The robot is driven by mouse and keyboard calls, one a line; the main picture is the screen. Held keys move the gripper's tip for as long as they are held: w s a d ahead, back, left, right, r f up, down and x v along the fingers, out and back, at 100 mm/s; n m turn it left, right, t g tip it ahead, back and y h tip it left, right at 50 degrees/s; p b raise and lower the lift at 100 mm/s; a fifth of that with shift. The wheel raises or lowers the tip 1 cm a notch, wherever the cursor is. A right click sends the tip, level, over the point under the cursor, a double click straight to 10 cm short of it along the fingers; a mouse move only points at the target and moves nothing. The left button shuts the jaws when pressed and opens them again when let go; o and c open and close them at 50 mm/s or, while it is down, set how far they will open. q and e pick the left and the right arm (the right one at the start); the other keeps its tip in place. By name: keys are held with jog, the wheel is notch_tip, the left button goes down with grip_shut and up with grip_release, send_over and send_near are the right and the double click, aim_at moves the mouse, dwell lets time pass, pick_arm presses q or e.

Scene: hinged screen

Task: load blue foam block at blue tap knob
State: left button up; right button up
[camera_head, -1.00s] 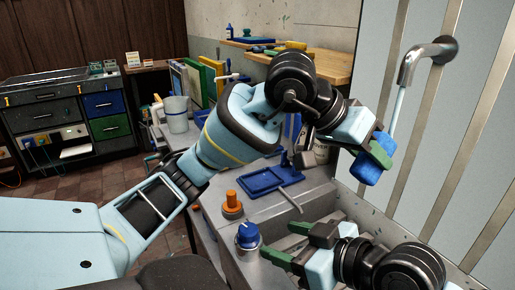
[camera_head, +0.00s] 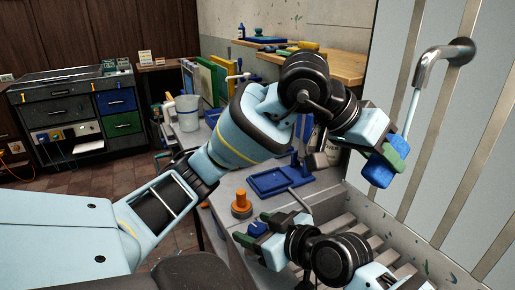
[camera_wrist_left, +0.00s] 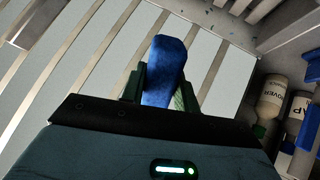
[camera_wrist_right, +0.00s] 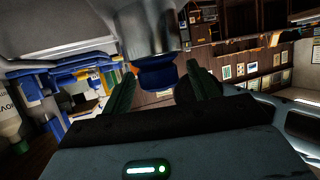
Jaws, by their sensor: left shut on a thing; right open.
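The blue foam block (camera_head: 377,171) is held by my left gripper (camera_head: 386,157), which is shut on it in front of the ribbed wall panel at the right. In the left wrist view the foam block (camera_wrist_left: 164,70) stands up between the green fingers. The blue tap knob (camera_head: 257,228) is low in the head view, partly hidden by my right gripper (camera_head: 258,231). That gripper is open, with a finger on either side of the knob. In the right wrist view the knob (camera_wrist_right: 157,75) shows between the fingertips; contact cannot be told.
An orange knob (camera_head: 241,204) stands just beyond the right gripper. A blue tray (camera_head: 270,182) lies on the grey counter. A metal spout (camera_head: 440,60) projects from the panel near the left gripper. A pitcher (camera_head: 187,112) stands farther back.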

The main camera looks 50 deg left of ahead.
jog(key=c, duration=1)
jog(key=shift+f+m+t, duration=0.1)
jog(key=shift+m+t, duration=1.1)
jog(key=shift+t, duration=0.3)
jog(key=o, duration=1)
jog(key=shift+n+g, duration=1.1)
jog(key=shift+g, duration=0.2)
